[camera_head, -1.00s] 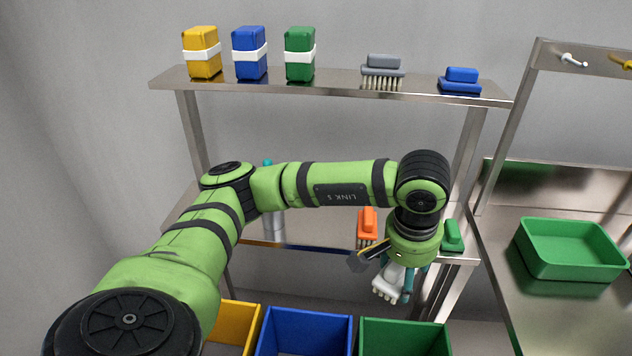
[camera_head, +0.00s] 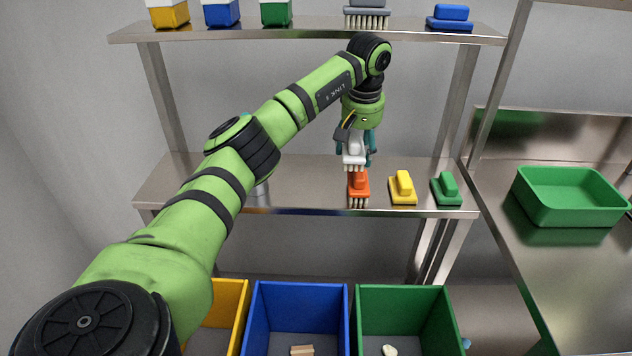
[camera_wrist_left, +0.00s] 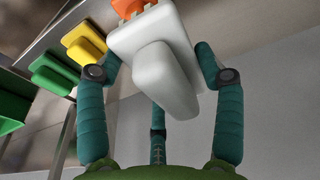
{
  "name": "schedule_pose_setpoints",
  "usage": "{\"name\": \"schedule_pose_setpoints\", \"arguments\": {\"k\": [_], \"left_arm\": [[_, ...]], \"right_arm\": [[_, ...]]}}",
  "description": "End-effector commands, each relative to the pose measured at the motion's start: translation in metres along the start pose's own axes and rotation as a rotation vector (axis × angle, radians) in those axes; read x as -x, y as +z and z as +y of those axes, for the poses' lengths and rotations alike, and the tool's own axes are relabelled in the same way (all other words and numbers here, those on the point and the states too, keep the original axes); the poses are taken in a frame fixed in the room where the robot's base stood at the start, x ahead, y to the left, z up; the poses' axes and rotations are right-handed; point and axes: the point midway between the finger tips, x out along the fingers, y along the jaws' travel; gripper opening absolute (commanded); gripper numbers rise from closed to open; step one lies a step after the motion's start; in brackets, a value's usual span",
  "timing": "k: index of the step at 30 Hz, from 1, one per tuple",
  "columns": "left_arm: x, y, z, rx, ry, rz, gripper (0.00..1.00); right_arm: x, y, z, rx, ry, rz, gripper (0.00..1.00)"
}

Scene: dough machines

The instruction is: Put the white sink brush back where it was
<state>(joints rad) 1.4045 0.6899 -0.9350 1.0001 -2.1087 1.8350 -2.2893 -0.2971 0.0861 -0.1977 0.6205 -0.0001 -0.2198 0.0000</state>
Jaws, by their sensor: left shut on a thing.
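The white sink brush (camera_head: 354,150) is held in my left gripper (camera_head: 356,143), bristles down, over the lower shelf (camera_head: 300,196). In the head view it appears just above and partly overlapping the orange brush (camera_head: 358,187), which stands on that shelf; I cannot tell whether they touch. In the left wrist view the white brush (camera_wrist_left: 160,65) sits between the teal fingers of my left gripper (camera_wrist_left: 155,75), with the orange brush (camera_wrist_left: 130,6) beyond it. My right gripper is not in view.
A yellow brush (camera_head: 403,188) and a green brush (camera_head: 446,189) stand right of the orange one. The upper shelf (camera_head: 300,33) holds a grey brush (camera_head: 366,16), a blue brush (camera_head: 450,17) and several sponge-like blocks. Open bins stand below. A green tub (camera_head: 570,196) sits at right.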

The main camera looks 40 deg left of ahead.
Motion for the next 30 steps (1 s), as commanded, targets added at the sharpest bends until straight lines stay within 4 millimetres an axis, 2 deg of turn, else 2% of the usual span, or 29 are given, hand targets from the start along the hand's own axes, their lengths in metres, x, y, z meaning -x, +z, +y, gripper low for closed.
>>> {"name": "schedule_pose_setpoints", "arguments": {"k": [1, 6, 12, 17, 24, 30], "left_arm": [[-0.008, 0.0, -0.015, 0.003, -0.005, -0.003, 0.37], [-0.031, 0.003, -0.054, 0.003, -0.005, -0.002, 0.37], [-0.049, 0.004, -0.083, 0.001, -0.001, -0.001, 0.37], [-0.058, 0.006, -0.089, -0.001, -0.001, -0.002, 0.37], [-0.089, 0.011, -0.089, 0.0, -0.001, -0.002, 0.37], [-0.093, 0.011, -0.089, 0.0, 0.0, 0.001, 0.37]], "right_arm": [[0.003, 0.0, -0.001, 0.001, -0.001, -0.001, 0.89], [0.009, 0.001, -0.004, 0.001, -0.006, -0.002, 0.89], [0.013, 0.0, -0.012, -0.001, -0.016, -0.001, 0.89], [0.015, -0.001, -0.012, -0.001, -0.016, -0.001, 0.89], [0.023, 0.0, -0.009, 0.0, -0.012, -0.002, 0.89], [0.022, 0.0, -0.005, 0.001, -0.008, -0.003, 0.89]]}}
